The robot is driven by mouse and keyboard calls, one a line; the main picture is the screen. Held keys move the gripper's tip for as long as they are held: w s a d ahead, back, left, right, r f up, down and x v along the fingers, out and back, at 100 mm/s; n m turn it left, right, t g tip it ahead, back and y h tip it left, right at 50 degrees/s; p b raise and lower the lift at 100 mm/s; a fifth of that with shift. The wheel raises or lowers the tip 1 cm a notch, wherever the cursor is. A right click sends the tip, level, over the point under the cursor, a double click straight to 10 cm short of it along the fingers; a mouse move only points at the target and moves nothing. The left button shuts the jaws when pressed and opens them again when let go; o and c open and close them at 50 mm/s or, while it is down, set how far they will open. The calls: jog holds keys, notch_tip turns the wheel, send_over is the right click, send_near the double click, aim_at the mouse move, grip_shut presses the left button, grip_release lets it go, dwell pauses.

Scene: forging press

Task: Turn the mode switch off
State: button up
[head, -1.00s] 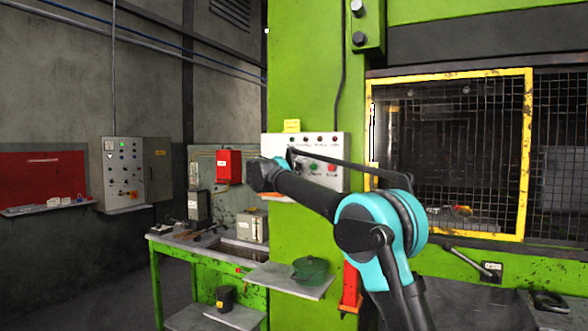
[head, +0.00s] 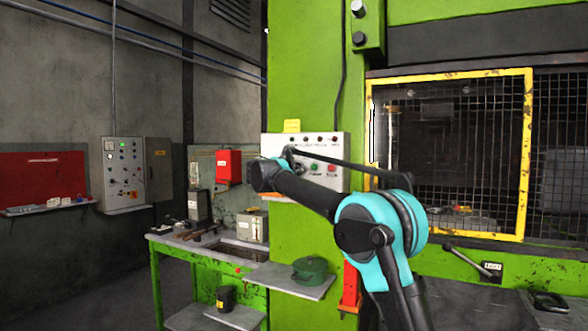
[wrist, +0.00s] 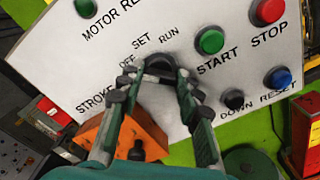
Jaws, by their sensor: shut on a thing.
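The white control panel (head: 340,146) is mounted on the green press column, and it fills much of the wrist view (wrist: 228,22). The dark mode switch (wrist: 160,62) is below the labels OFF, SET and RUN. My gripper (wrist: 158,80) reaches up to it with its two green-and-black fingers and is shut on its knob. The fingertips cover much of the knob, so I cannot tell which label its pointer faces. In the head view, my arm hides the gripper and the switch.
The green START button (wrist: 210,41) and red STOP button (wrist: 268,11) are right of the switch. A black DOWN button (wrist: 233,99) and blue RESET button (wrist: 278,77) sit lower. A yellow mesh guard (head: 528,150) stands right of the panel. A shelf holds a green pot (head: 309,270).

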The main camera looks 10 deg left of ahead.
jog(key=o, duration=1.2)
jog(key=shift+c, duration=0.2)
jog(key=shift+s, duration=0.1)
jog(key=v, duration=1.2)
